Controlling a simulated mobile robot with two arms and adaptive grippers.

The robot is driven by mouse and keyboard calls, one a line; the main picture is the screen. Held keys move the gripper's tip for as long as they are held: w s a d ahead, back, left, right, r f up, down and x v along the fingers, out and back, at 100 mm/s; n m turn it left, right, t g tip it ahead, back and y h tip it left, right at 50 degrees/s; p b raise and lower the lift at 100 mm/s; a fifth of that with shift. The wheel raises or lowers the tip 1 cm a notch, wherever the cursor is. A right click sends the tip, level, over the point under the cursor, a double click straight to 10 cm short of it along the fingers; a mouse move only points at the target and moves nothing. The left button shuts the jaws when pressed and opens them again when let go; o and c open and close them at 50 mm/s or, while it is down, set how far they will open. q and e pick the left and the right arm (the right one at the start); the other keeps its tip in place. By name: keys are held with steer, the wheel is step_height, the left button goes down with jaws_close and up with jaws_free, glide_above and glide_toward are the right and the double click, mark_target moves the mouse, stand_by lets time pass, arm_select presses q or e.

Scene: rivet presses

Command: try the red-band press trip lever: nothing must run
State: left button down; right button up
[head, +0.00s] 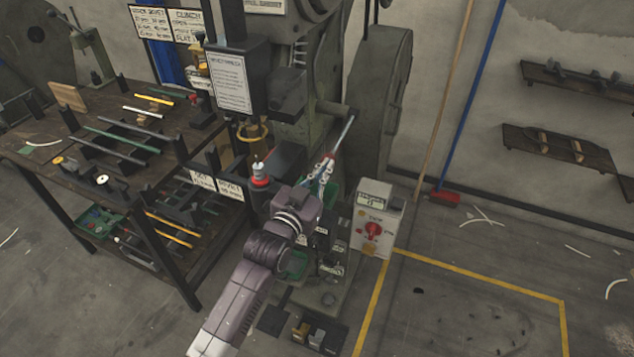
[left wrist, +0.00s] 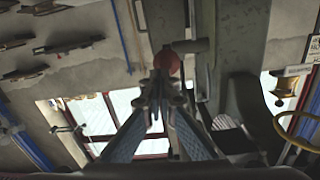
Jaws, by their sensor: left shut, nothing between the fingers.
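The press (head: 320,90) stands in the middle of the head view. Its trip lever (head: 345,133) is a thin bright rod slanting down from a pivot on the press's right side. In the left wrist view a round red knob (left wrist: 167,61) shows just beyond the fingertips. My left gripper (head: 323,172) is at the rod's lower end, its fingers (left wrist: 160,82) closed together with nothing between them. I cannot tell whether the fingertips touch the knob. A red band (head: 260,182) rings a small post on the press front. My right gripper is not in view.
A control box (head: 375,228) with a red knob and small display stands right of the press. A workbench (head: 60,150) with rods and racks fills the left. A broom (head: 445,197) leans at the wall. The yellow-lined floor area (head: 470,300) is mostly clear.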

arm_select(q)
steer(key=shift+a+f+b+v, duration=0.1)
steer(key=shift+f+b+v, duration=0.1)
steer(key=shift+v, duration=1.15)
steer(key=shift+a+f+b+v, duration=0.1)
steer(key=shift+f+b+v, duration=0.05)
steer(key=shift+v, duration=1.15)
